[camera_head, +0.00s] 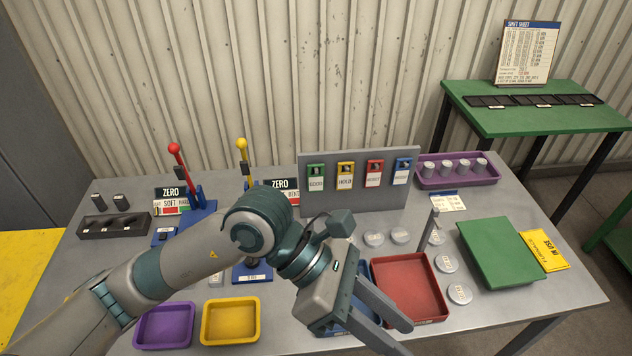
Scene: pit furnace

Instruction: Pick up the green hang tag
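The green hang tag (316,183) hangs on the upright grey board (357,196), at the left end of a row. A yellow tag (345,182), a red tag (374,179) and a blue tag (402,177) hang to its right. My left gripper (404,339) is in front of the board, low and to the right of the green tag, pointing down to the right. Its two fingers are apart with nothing seen between them, and they are well away from the tags. One fingertip reaches the bottom picture edge. My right gripper is not in view.
A red tray (410,287) lies beside my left gripper, with a blue tray partly hidden under it. Purple (164,326) and yellow (231,320) trays sit at the front left. Red-knobbed (174,148) and yellow-knobbed (242,144) levers stand left of the board. A green plate (500,252) lies right.

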